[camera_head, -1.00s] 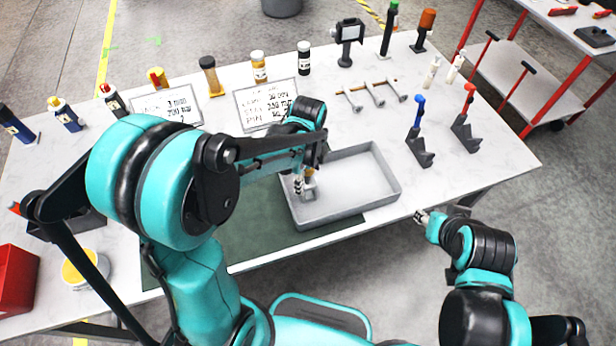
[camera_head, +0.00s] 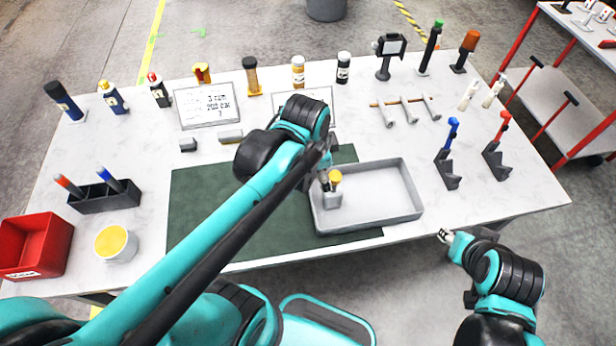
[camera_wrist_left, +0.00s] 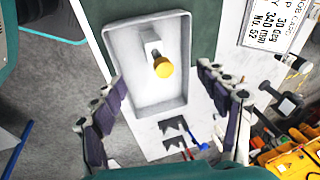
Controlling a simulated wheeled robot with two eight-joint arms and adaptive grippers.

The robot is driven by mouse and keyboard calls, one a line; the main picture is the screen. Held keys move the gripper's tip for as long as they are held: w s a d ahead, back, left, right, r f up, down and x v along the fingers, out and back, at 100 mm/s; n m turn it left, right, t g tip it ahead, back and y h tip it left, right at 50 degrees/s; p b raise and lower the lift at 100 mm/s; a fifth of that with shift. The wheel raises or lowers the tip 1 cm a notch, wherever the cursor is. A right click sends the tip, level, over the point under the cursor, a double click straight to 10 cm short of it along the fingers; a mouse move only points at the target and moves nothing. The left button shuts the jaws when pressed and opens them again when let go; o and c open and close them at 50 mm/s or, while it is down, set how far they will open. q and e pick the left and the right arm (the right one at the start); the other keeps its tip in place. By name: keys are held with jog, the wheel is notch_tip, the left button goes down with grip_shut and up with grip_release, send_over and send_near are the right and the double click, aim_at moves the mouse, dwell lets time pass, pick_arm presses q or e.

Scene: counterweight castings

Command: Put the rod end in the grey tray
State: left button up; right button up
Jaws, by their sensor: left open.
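The grey tray (camera_head: 400,212) sits at the front of the table, partly over the green mat; it also shows in the left wrist view (camera_wrist_left: 122,45). A light grey piece with a round yellow end (camera_head: 332,197), apparently the rod end, is inside the tray near its left end. In the left wrist view this piece (camera_wrist_left: 152,47) sits apart from both fingers, its yellow end toward the camera. My left gripper (camera_wrist_left: 160,78) is open and empty above the tray; in the head view it is mostly hidden behind its arm. My right gripper (camera_head: 446,237) hangs beyond the table's front edge, its fingers too small to judge.
The green mat (camera_head: 200,212) lies left of the tray. A red bin (camera_head: 50,247), a yellow-topped tub (camera_head: 117,243) and a dark pen holder (camera_head: 108,200) stand at left. Stands with blue and red tops are right of the tray. Bottles line the back.

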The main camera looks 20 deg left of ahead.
pick_arm(q)
jog(key=s+n+t, duration=0.1)
jog(key=n, duration=0.2)
jog(key=s+a+n+t, duration=0.1)
jog(key=s+n, duration=0.1)
jog(key=n, duration=0.2)
jog(key=s+a+n+t, duration=0.1)
jog(key=s+n, duration=0.1)
jog(key=n, duration=0.1)
jog(key=shift+t, duration=0.4)
jog(key=shift+w, duration=0.1)
notch_tip(320, 180, down, 8)
jog(key=b, duration=0.7)
jog(key=shift+r, duration=0.25)
